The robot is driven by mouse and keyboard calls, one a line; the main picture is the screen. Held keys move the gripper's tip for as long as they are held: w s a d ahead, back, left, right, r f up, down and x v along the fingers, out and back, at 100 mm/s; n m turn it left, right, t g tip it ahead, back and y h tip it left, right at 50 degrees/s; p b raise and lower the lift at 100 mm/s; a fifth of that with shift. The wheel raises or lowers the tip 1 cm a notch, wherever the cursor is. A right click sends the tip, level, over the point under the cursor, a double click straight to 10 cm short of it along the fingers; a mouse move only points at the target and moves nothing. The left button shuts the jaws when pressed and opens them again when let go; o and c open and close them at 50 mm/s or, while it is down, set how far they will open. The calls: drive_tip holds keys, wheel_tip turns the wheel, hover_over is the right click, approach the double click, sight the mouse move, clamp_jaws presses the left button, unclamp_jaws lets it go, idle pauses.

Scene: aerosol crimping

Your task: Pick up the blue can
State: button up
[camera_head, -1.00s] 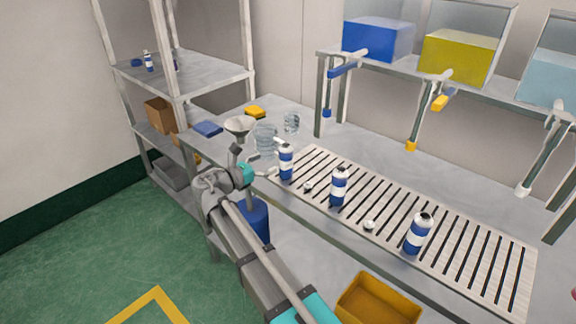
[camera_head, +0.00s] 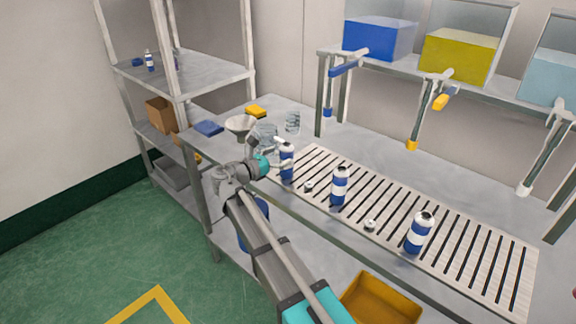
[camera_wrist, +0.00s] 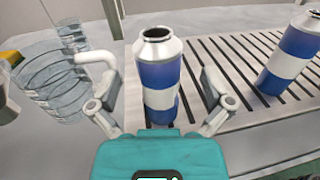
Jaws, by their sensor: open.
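Several blue cans with a white band and open metal necks stand upright on the slatted grate. The leftmost blue can (camera_head: 287,163) is at the grate's left end. In the wrist view this can (camera_wrist: 159,80) stands between the two fingers of my gripper (camera_wrist: 158,92). The fingers are open, with a gap on both sides of the can. In the head view my gripper (camera_head: 280,158) is at the can's left side. A second can (camera_head: 339,186) stands to its right and also shows in the wrist view (camera_wrist: 291,58). A third can (camera_head: 419,232) stands farther right.
The slatted grate (camera_head: 468,262) covers much of the bench. Small metal pieces (camera_head: 370,225) lie between the cans. A funnel (camera_head: 240,124) and clear containers (camera_head: 292,122) are behind my gripper. A yellow bin (camera_head: 378,299) is below the bench front.

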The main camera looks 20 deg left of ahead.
sight(283, 146)
drive_tip(key=shift+x, duration=1.4)
drive_tip(key=c, duration=1.3)
drive_tip(key=shift+r, duration=0.1)
wheel_tip(283, 146, up, 3)
drive_tip(key=p, duration=0.3)
drive_tip(key=s+d+r+p, duration=0.2)
drive_tip(key=s+r+p, duration=0.1)
drive_tip(key=s, duration=0.1)
drive_tip(key=s+d+r+p, duration=0.2)
drive_tip(key=s+r+p, duration=0.1)
drive_tip(key=s, duration=0.1)
drive_tip(key=s+d+r+p, duration=0.2)
drive_tip(key=s+r+p, duration=0.1)
drive_tip(key=s+p, duration=0.1)
drive_tip(key=shift+s+r, duration=0.3)
drive_tip(key=shift+r, duration=0.1)
drive_tip(key=shift+s, duration=0.15)
